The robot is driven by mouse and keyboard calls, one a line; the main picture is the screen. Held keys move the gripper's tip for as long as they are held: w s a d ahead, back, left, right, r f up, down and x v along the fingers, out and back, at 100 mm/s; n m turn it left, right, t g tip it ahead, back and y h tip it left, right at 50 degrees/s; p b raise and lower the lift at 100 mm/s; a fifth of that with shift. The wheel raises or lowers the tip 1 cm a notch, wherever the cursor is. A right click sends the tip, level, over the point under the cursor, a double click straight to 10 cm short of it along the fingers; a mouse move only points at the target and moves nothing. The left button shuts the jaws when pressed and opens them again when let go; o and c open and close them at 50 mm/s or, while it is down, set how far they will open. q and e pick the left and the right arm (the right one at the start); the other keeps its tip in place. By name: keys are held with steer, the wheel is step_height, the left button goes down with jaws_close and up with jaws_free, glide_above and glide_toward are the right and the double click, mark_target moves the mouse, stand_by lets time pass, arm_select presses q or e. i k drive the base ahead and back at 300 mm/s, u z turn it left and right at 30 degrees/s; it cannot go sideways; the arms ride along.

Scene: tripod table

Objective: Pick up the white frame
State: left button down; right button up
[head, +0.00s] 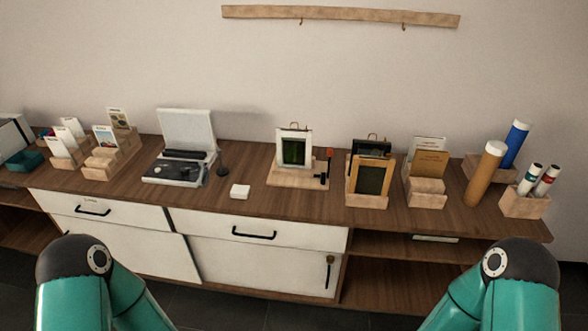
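The white frame (281,148) stands upright on a light wooden base (297,178) near the middle of the sideboard. It has a dark green panel inside and a small metal loop on top. Both my teal arms show at the bottom of the head view, at the left and right, well short of the sideboard. Neither of my grippers is in view. Nothing is seen touching the frame.
A wooden frame (352,173) stands to its right, with a small black and red item between them. Card holders and tubes (487,170) fill the right end of the sideboard (270,206).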

mark_target(294, 146)
steer(key=z, duration=0.05)
steer(key=k, duration=0.45)
steer(key=u, duration=0.75)
steer(key=i, duration=1.85)
steer(key=z, duration=0.5)
